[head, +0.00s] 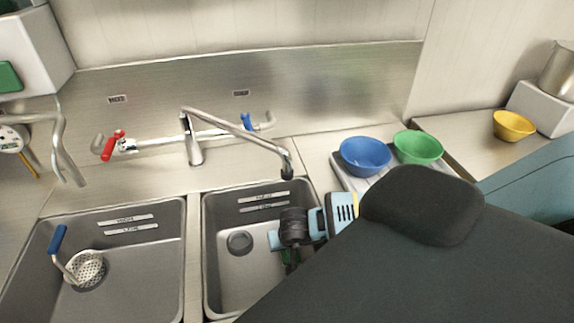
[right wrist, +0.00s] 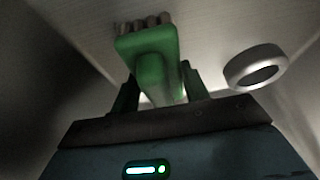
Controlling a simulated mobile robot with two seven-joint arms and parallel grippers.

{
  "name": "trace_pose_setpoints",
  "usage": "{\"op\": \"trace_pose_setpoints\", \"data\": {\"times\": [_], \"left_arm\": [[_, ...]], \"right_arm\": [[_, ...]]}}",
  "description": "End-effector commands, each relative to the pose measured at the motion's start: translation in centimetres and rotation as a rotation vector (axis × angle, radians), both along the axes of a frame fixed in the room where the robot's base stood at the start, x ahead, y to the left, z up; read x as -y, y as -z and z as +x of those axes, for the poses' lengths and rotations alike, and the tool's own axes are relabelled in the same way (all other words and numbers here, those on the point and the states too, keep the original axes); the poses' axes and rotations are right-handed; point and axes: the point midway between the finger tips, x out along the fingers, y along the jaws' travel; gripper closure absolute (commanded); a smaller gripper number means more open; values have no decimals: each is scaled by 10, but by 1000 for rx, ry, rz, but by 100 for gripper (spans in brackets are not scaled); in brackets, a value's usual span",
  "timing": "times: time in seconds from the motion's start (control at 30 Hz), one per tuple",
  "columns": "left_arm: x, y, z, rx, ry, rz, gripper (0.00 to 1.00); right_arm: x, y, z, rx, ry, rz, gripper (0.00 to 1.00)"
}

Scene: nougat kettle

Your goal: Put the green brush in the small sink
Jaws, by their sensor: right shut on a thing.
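My right gripper (head: 289,262) reaches down into the right-hand sink basin (head: 213,285), which looks narrower than the left one. In the right wrist view the right gripper (right wrist: 160,88) is shut on the green brush (right wrist: 150,58), with a finger on each side of it. The brush's pale bristles (right wrist: 148,22) point away from the gripper toward the sink's metal surface. I cannot tell whether they touch it. In the head view the brush is mostly hidden by the gripper. My left gripper is not in view.
The tap spout (head: 250,140) reaches over the sink close to my right wrist. The left basin (head: 110,213) holds a strainer with a blue handle (head: 58,240). A blue bowl (head: 365,155) and a green bowl (head: 418,147) stand at the right. The drain (head: 239,242) is uncovered.

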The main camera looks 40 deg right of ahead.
Motion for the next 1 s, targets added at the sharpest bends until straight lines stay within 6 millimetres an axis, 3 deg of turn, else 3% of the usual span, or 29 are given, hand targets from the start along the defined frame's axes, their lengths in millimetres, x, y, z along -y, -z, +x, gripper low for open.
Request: {"op": "trace_pose_setpoints", "data": {"times": [0.33, 0.37, 0.53, 0.8, 1.0], "left_arm": [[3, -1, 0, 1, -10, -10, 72], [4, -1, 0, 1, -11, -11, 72], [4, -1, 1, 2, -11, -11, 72], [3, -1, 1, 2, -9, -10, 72], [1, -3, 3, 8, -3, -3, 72]], "right_arm": [[0, 3, 0, 1, 0, 0, 84], [0, 3, 0, 0, 0, 1, 54], [0, 2, 1, 2, 1, 1, 33], [0, 1, 1, 3, 0, 1, 33], [-3, -17, -3, 7, -2, 2, 33]]}}
